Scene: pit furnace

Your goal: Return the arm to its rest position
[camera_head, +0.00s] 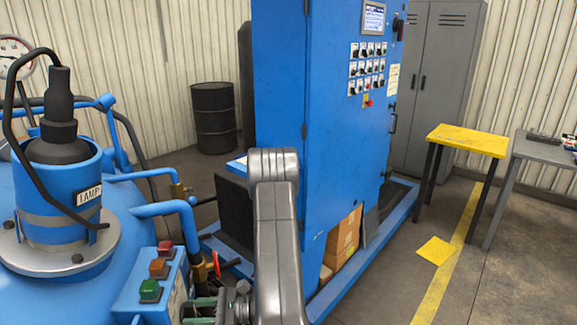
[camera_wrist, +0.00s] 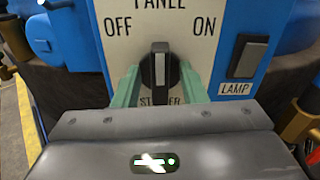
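In the wrist view my gripper (camera_wrist: 160,70) has its two green fingers spread, one on each side of a black rotary knob (camera_wrist: 160,64). Gaps show between the fingers and the knob's upright handle. The knob sits on a light panel (camera_wrist: 118,45) marked OFF on the left and ON on the right, with partly covered lettering below. In the head view my arm (camera_head: 275,240) reaches down in the middle. Part of my gripper shows at the bottom edge, beside the blue button box (camera_head: 150,285); its fingertips are hard to make out there.
A blue vessel (camera_head: 40,290) with a lamp housing (camera_head: 60,185) and pipes stands close on the left. A tall blue control cabinet (camera_head: 345,150) stands just beyond my arm. A yellow-topped table (camera_head: 467,140) and grey table (camera_head: 545,150) are right. Open floor lies at lower right.

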